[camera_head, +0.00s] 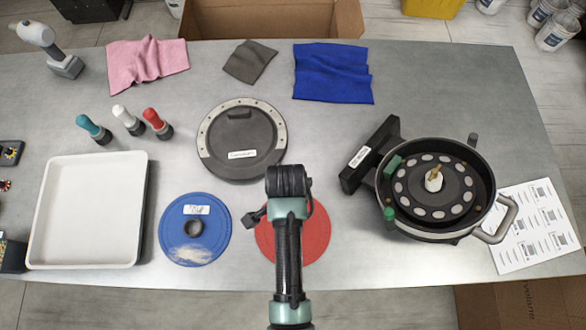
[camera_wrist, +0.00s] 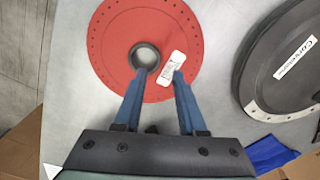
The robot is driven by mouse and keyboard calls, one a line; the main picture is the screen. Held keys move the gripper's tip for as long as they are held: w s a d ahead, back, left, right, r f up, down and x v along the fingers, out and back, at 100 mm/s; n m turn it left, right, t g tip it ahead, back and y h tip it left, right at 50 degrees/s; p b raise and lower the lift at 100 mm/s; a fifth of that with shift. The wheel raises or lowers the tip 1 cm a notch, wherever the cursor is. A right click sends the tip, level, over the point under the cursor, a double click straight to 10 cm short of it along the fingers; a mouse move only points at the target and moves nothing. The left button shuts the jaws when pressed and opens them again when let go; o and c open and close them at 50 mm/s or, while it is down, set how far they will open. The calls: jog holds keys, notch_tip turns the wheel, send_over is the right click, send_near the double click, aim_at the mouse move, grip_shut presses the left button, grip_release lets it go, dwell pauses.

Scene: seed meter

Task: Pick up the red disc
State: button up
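The red disc (camera_head: 318,232) lies flat on the grey table, partly hidden under my arm in the head view. In the wrist view the red disc (camera_wrist: 110,50) shows a ring of small holes near its rim, a dark raised hub (camera_wrist: 145,58) with a hole in it, and a white label (camera_wrist: 174,69). My gripper (camera_wrist: 157,77) is open over the near part of the disc. Its left blue finger is near the hub and its right finger is near the label. Nothing is between the fingers. I cannot tell how high they are above the disc.
A blue disc (camera_head: 194,229) with pale powder lies left of the red disc. A black round cover (camera_head: 241,139) lies behind, and the seed meter (camera_head: 436,190) stands to the right. A white tray (camera_head: 90,210) is at far left.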

jog(key=shift+s+f+p, duration=0.15)
jog(key=shift+f+p, duration=0.45)
jog(key=shift+f, duration=2.05)
jog(key=shift+c, duration=0.3)
grip_shut()
